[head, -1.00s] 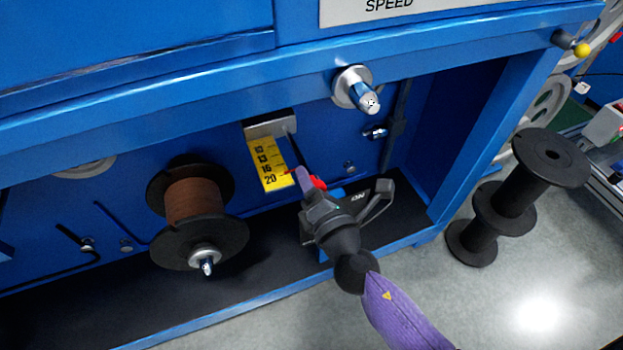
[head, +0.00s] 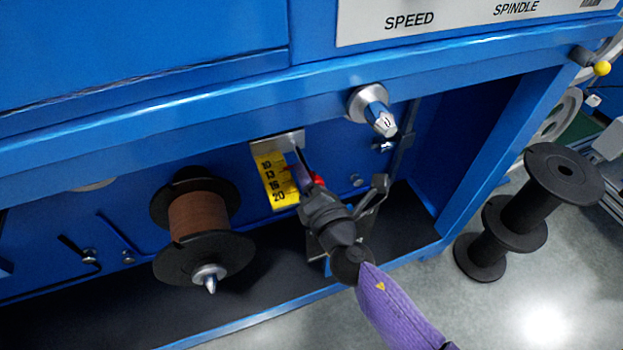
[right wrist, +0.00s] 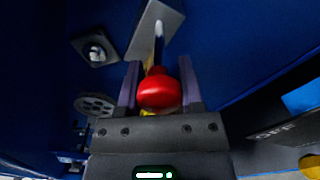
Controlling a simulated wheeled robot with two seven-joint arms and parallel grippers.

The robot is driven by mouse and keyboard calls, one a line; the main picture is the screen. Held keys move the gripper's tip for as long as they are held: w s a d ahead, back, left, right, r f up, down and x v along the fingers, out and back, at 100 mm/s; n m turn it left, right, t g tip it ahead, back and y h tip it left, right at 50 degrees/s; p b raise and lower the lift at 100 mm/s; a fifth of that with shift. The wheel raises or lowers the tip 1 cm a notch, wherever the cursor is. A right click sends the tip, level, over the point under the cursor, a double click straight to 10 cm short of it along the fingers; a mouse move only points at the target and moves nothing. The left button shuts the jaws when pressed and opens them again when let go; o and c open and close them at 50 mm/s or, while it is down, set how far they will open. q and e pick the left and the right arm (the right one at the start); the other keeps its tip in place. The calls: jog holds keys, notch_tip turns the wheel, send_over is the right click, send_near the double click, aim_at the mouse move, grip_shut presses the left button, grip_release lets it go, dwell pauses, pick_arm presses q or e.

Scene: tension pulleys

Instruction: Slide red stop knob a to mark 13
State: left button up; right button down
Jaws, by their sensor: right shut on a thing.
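The red stop knob a (head: 318,180) sits beside the yellow scale (head: 279,189), which shows marks 10, 13, 16 and 20 from top to bottom. A small red pointer on the scale's right edge looks about level with 13, but it is too small to read exactly. My right gripper (head: 307,178) is shut on the knob. In the right wrist view the round red knob (right wrist: 158,92) sits between the two fingers (right wrist: 160,88), with a metal rod beyond it. The gripper partly hides the knob in the head view. My left gripper is not in view.
A metal bracket (head: 276,142) is above the scale. A brown-wound spool (head: 198,216) stands to the left. A metal spindle (head: 372,108) sticks out at the upper right. Empty black spools (head: 516,221) stand on the floor at the right. The blue frame (head: 200,121) runs above the recess.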

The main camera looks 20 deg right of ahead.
jog(key=shift+c, duration=1.7)
grip_release()
jog(key=shift+o, duration=0.5)
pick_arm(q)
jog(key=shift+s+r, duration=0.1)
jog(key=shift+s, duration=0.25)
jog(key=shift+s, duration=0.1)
pick_arm(e)
jog(key=shift+s, duration=0.1)
jog(key=shift+s, duration=0.35)
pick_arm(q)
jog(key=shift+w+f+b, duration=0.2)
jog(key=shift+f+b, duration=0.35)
pick_arm(e)
jog(key=s, duration=0.9)
jog(key=shift+d, duration=0.2)
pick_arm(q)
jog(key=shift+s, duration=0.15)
pick_arm(e)
jog(key=shift+s, duration=0.1)
